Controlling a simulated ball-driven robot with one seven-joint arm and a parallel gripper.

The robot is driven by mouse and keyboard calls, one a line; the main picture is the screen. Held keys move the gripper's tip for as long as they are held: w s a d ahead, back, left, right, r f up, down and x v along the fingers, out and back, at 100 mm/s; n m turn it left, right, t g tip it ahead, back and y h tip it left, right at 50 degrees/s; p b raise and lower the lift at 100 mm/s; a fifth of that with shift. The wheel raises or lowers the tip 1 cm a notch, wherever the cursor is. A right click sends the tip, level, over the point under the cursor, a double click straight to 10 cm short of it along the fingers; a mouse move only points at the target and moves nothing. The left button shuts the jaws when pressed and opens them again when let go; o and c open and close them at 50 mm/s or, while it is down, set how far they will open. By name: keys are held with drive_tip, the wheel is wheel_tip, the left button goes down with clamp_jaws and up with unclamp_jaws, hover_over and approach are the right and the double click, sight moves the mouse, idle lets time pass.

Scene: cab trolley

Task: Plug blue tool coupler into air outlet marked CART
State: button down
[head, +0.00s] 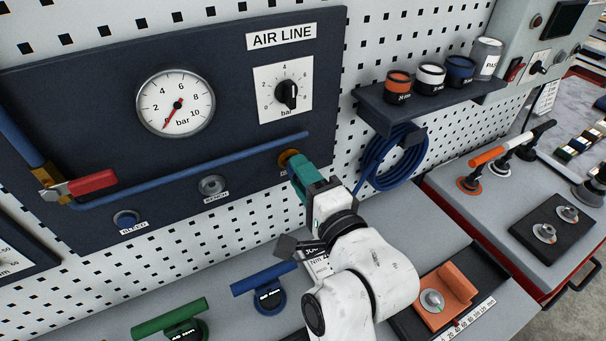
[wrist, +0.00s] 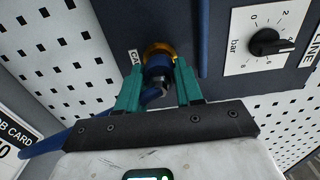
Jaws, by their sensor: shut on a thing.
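My gripper (head: 303,172) reaches up to the rightmost outlet on the dark AIR LINE panel. In the wrist view its teal fingers (wrist: 159,88) are shut on the blue coupler (wrist: 158,70). The coupler's front end meets the brass ring of the outlet (wrist: 158,49); whether it is fully seated I cannot tell. The outlet's brass rim also shows in the head view (head: 287,156). Its label (wrist: 135,57) is partly hidden, with "CA" readable in the wrist view. In the head view my fingers hide the coupler.
Outlets BENCH (head: 212,185) and BLEED (head: 125,218) lie to the left. A blue pipe (head: 200,170) runs just above them. A red valve handle (head: 92,183) sits farther left. The gauge (head: 176,103) needle points near zero. Coiled blue hose (head: 384,160) hangs right of my gripper, under a shelf.

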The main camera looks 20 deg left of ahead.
drive_tip(key=shift+w+a, duration=0.35)
drive_tip(key=shift+a, duration=0.05)
idle(0.4)
drive_tip(key=c, duration=0.6)
unclamp_jaws()
drive_tip(key=shift+c, duration=0.2)
drive_tip(key=b+v, duration=0.2)
drive_tip(key=v, duration=0.9)
drive_tip(key=o, duration=0.6)
drive_tip(key=shift+a, duration=0.1)
drive_tip(key=shift+o, duration=0.2)
